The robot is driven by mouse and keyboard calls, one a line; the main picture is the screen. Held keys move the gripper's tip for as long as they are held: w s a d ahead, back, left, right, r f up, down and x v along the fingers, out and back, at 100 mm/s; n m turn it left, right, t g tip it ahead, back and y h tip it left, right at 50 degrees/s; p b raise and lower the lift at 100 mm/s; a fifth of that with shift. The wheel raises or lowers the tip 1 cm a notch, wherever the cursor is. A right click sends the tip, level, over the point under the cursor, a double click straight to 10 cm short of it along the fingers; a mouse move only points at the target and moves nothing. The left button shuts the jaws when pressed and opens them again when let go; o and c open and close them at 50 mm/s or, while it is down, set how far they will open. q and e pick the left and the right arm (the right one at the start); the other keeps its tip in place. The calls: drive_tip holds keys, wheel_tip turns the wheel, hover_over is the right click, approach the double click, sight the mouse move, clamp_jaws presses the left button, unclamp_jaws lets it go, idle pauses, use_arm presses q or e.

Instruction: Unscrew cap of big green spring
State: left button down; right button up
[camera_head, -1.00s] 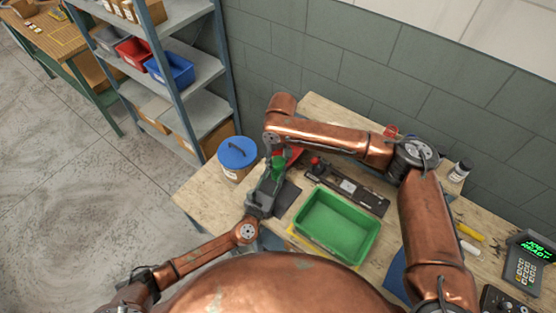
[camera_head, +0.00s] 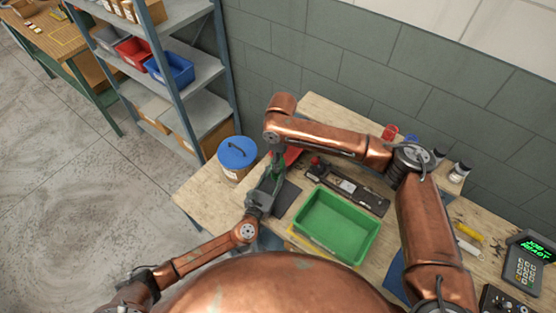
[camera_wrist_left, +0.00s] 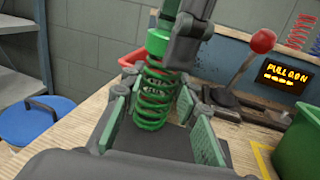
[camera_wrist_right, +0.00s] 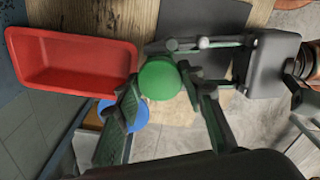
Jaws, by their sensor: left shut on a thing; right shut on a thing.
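The big green spring (camera_wrist_left: 155,95) stands upright in the left wrist view, between the fingers of my left gripper (camera_wrist_left: 152,100), which is shut on it. It is partly hidden by the grippers in the head view (camera_head: 270,178). Its green cap (camera_wrist_right: 160,78) shows from above as a round disc in the right wrist view. My right gripper (camera_wrist_right: 168,98) is shut on the cap, with its fingers on either side. In the head view my left gripper (camera_head: 263,192) is below my right gripper (camera_head: 277,160). Whether the cap's thread is engaged cannot be seen.
A red bin (camera_wrist_right: 70,62) lies close beside the cap. A green tray (camera_head: 365,235) is to the right on the bench. A lever with a red knob (camera_wrist_left: 263,41) and a blue-lidded bucket (camera_head: 237,152) stand nearby. A shelf (camera_head: 200,75) is behind.

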drive_tip(key=n, duration=0.2)
drive_tip(key=shift+n, duration=0.3)
drive_tip(key=shift+r, duration=0.2)
idle(0.3)
drive_tip(key=shift+r, duration=0.9)
drive_tip(key=shift+r, duration=0.1)
drive_tip(key=shift+d+r, duration=0.1)
drive_tip(key=shift+r, duration=1.85)
use_arm(q)
drive_tip(key=c, duration=1.4)
unclamp_jaws()
